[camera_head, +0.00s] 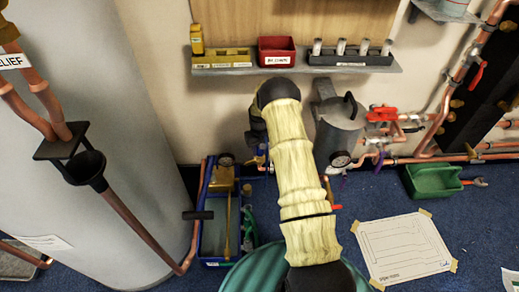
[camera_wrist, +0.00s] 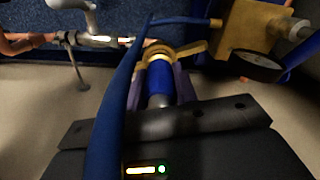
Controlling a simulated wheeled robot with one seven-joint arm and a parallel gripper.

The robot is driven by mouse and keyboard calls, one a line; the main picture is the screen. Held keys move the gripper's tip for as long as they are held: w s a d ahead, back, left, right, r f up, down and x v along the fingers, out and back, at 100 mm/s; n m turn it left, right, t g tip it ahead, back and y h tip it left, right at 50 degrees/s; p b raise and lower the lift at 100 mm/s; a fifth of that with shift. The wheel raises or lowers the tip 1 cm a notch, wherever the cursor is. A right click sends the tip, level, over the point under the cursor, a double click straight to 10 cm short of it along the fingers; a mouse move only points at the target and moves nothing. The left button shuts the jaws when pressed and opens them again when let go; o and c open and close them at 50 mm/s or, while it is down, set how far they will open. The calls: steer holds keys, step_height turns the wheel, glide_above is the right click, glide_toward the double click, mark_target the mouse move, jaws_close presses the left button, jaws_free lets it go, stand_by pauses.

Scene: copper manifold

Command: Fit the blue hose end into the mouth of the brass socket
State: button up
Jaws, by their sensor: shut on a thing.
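My gripper (camera_wrist: 160,70) shows in the wrist view with its two purple fingers on either side of the blue hose end (camera_wrist: 159,74). It is shut on it. A silvery length (camera_wrist: 158,101) shows on the near side of the blue part. A ring-shaped brass socket (camera_wrist: 158,52) lies just beyond the fingertips, in line with the hose end. I cannot tell whether the hose end is inside its mouth or only against it. A blue hose (camera_wrist: 112,105) arcs across the wrist view on the left. In the head view my arm hides the gripper and the hose end.
A brass block (camera_wrist: 248,24) and a dark round gauge (camera_wrist: 257,66) stand close on the right in the wrist view. In the head view a grey canister (camera_head: 337,125), a blue tray (camera_head: 213,240) and a green bin (camera_head: 432,181) surround my arm. A shelf (camera_head: 300,69) hangs above.

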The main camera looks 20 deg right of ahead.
steer(key=shift+f, duration=0.5)
stand_by(0.4)
steer(key=o, duration=1.1)
steer(key=shift+o, duration=0.2)
step_height(320, 180, up, 8)
steer(key=p, duration=0.2)
steer(key=shift+f+p, duration=0.25)
steer(key=shift+p, duration=0.1)
